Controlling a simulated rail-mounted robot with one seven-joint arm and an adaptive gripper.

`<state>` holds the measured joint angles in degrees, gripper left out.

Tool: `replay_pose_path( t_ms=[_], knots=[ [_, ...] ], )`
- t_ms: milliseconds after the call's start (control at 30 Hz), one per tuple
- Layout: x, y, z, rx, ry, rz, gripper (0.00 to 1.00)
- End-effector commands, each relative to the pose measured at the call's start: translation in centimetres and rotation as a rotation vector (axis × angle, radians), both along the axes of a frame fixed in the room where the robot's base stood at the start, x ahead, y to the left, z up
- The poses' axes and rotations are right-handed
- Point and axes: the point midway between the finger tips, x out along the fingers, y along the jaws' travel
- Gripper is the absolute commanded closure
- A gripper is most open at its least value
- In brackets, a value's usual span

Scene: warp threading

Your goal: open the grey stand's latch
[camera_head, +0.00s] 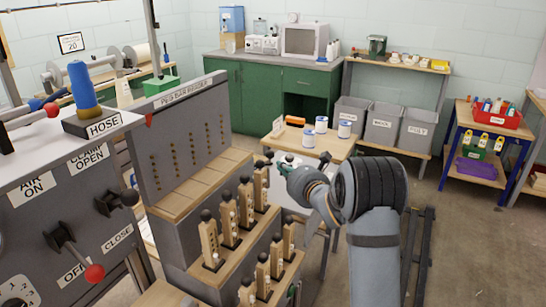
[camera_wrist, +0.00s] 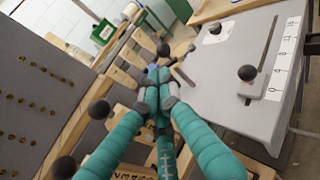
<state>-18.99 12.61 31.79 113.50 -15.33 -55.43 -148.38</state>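A grey stand with a flat top (camera_wrist: 215,100) fills the right of the wrist view. It carries a black ball knob (camera_wrist: 247,73), a narrow slot and a white numbered scale (camera_wrist: 279,75). In the head view, part of the stand (camera_head: 296,196) shows below my gripper (camera_head: 287,168). In the wrist view, the teal fingers of my gripper (camera_wrist: 154,80) come together left of the stand's top. A dark ball (camera_wrist: 163,50) and a short grey bar (camera_wrist: 184,76) appear by the fingertips. I cannot tell whether they touch them. Which part is the latch is unclear.
The peg bar reeder (camera_head: 185,135) with several knobbed wooden pegs (camera_head: 246,206) stands close on the left. A control panel (camera_head: 75,195) with levers is farther left. A wooden table (camera_head: 330,148) with white-and-blue cans is behind. Open floor (camera_head: 470,230) lies to the right.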

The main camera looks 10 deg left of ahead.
Motion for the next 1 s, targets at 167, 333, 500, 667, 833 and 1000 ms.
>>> replay_pose_path(
  t_ms=[167,333,500,667,833,1000],
  knots=[
    [3.3,1.8,-0.5,0.0,0.0,0.001,1.0],
    [5.5,3.0,-1.0,0.0,0.001,0.001,1.0],
    [6.7,3.5,-1.4,0.0,0.0,-0.001,1.0],
    [7.1,3.8,-1.5,0.0,-0.001,0.0,1.0],
    [7.2,3.9,-1.6,0.0,-0.001,0.0,1.0],
    [7.2,3.8,-1.6,0.0,-0.001,0.0,1.0]
  ],
)
